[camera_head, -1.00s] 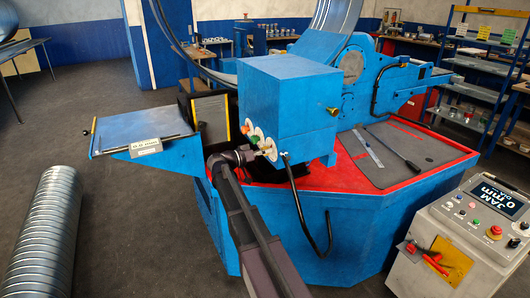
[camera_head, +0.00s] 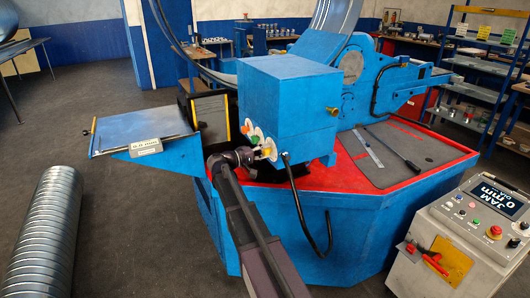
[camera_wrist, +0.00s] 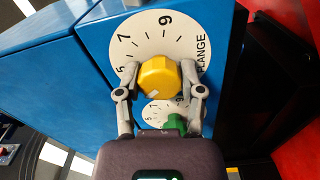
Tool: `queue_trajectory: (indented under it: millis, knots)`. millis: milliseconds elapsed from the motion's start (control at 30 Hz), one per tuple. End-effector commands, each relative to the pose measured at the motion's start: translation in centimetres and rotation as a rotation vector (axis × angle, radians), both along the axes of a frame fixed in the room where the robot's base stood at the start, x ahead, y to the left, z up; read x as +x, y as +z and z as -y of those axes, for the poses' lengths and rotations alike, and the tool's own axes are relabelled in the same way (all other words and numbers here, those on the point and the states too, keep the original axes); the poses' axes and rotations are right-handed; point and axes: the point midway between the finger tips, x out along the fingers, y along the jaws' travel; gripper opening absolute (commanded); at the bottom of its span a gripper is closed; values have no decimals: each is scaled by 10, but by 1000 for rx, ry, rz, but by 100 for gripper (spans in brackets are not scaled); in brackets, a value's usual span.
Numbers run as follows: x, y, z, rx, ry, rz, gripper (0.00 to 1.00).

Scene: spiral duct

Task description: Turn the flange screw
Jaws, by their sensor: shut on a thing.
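The flange screw is a yellow faceted knob (camera_wrist: 157,78) with a pale mark, on a white round dial (camera_wrist: 143,42) lettered FLANGE with numbers. In the wrist view my gripper (camera_wrist: 160,70) has one finger on each side of the knob and is shut on it. In the head view the yellow knob (camera_head: 266,150) sits low on the side of the blue box (camera_head: 285,95), with my gripper reaching it from the left; the fingertips are hard to make out there.
A green knob (camera_wrist: 176,122) on a smaller dial sits close beside my fingers. An orange knob (camera_head: 245,129) is on the box farther left. A bent black bar (camera_head: 302,215) hangs just right of my arm. The control panel (camera_head: 465,235) reads JAM, 0 mm.

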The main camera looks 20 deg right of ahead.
Motion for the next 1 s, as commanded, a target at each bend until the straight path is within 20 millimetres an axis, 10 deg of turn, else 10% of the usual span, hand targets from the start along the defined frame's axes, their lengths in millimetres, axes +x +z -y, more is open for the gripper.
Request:
queue_trajectory:
  millis: [967,1000]
  knots:
    - [1,1,0,-13,-1,-317,2]
    - [1,1,0,-13,-1,-317,53]
